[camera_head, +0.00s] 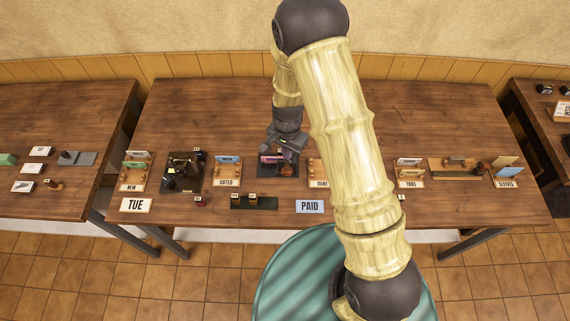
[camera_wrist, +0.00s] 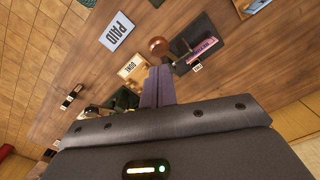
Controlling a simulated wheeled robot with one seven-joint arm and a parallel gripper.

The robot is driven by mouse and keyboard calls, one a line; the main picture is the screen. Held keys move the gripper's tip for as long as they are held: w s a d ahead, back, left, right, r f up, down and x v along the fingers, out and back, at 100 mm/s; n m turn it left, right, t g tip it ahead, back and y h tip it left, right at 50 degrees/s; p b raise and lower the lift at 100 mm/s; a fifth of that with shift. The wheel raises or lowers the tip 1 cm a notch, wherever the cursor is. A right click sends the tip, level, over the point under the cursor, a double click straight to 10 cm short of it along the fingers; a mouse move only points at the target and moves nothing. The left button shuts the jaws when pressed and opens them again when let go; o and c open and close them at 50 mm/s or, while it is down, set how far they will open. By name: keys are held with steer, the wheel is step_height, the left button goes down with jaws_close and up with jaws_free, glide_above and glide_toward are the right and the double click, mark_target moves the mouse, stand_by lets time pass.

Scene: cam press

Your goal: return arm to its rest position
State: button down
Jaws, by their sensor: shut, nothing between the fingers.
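My arm rises from the teal base in front of the middle wooden table (camera_head: 230,110) and bends down over it in the head view. My gripper (camera_head: 285,142) hangs above the middle of the table, over a dark pad (camera_head: 265,170) with a pink item on it. In the wrist view my gripper (camera_wrist: 158,85) has its fingers together, pointing down at the table, with nothing between them. The dark pad with the pink item (camera_wrist: 200,47) and a round brown knob (camera_wrist: 158,46) lie beyond the fingertips.
A PAID card (camera_head: 310,206) and a TUE card (camera_head: 136,205) lie along the front edge. Wooden holders, such as DATED (camera_head: 227,182), and a dark press (camera_head: 183,172) stand in a row. Side tables flank this one. The back half of the table is clear.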

stand_by(0.4)
steer(key=s+d+r+n+t+b, duration=0.2)
steer(key=s+d+r+n+b, duration=0.4)
steer(key=s+d+r, duration=0.6)
steer(key=shift+s+d+r+t+b, duration=0.3)
steer(key=shift+d+r+b, duration=0.15)
steer(key=shift+d+b, duration=0.4)
